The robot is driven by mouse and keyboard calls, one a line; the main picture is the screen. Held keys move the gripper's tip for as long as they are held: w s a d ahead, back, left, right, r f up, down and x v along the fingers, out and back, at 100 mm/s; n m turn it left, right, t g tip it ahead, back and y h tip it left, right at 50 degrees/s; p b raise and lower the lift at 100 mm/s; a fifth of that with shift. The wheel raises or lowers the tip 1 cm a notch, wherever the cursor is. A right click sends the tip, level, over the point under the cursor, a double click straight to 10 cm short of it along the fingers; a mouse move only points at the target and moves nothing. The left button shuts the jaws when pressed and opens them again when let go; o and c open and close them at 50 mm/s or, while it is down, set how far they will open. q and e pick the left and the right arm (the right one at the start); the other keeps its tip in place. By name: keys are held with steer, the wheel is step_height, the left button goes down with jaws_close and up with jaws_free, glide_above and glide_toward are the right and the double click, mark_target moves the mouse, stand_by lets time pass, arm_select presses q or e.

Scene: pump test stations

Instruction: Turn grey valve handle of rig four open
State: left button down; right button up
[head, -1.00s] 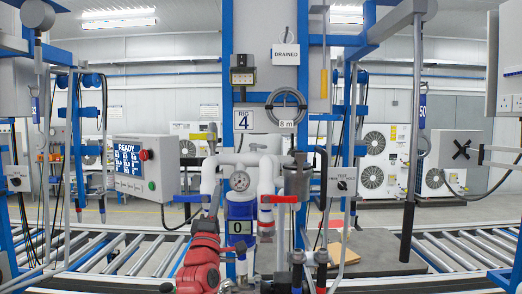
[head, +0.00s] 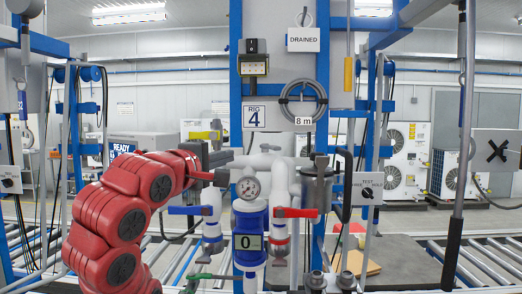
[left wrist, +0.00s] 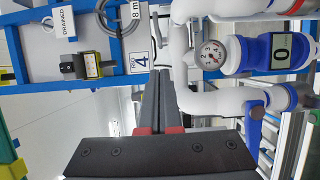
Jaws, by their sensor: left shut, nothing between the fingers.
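The rig marked 4 (head: 254,116) stands in front of me, with white pipes (head: 280,175), a pressure gauge (head: 249,187) and a blue meter reading 0 (head: 250,243). I cannot pick out a grey valve handle for certain. A blue lever (head: 186,210) is left of the meter and a red lever (head: 295,213) is right of it. My left gripper (head: 229,158) is shut and empty, beside the upper left of the white pipes. In the left wrist view its closed fingers (left wrist: 163,75) point between the rig label (left wrist: 141,58) and the pipe bend (left wrist: 185,95).
A green lever (head: 208,276) is low on the left. A coiled hose (head: 303,101) hangs above. Roller conveyors flank the rig.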

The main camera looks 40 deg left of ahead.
arm_select(q)
steer(key=p, duration=0.9)
glide_toward(268, 148)
steer(key=w+a, duration=0.2)
steer(key=a, duration=0.1)
steer(key=w, duration=0.1)
steer(key=w+d+p, duration=0.1)
steer(key=shift+w+d+r, duration=0.15)
steer(key=shift+w+d, duration=0.15)
steer(key=shift+w, duration=0.1)
steer(key=shift+w+d, duration=0.3)
steer(key=shift+a, duration=0.1)
steer(key=shift+w+y, duration=0.15)
steer(key=shift+y, duration=0.15)
